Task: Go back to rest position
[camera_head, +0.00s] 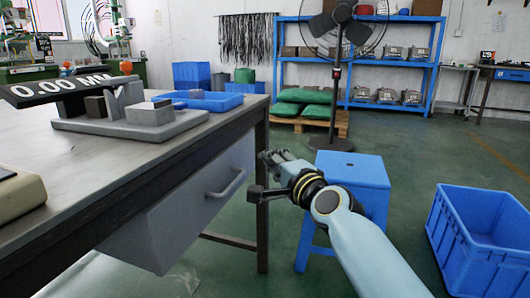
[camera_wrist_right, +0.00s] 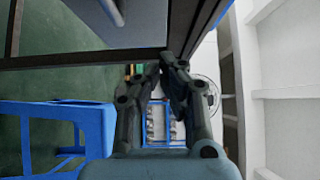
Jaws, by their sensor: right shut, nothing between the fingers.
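My right gripper (camera_head: 274,158) is beside the right end of the workbench (camera_head: 190,138), in the free space in front of the blue stool (camera_head: 352,167). Its light blue arm reaches in from the lower right. In the right wrist view, the fingers (camera_wrist_right: 165,68) come together at the tips with nothing between them. They are apart from the bench edge as far as I can tell. My left gripper is not in view.
On the bench are a grey fixture (camera_head: 130,122), a blue tray (camera_head: 205,100) and a beige device (camera_head: 20,194) at the left. A drawer handle (camera_head: 228,184) sticks out. A blue crate (camera_head: 478,250) stands on the floor at right. A black fan (camera_head: 336,80) stands behind the stool.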

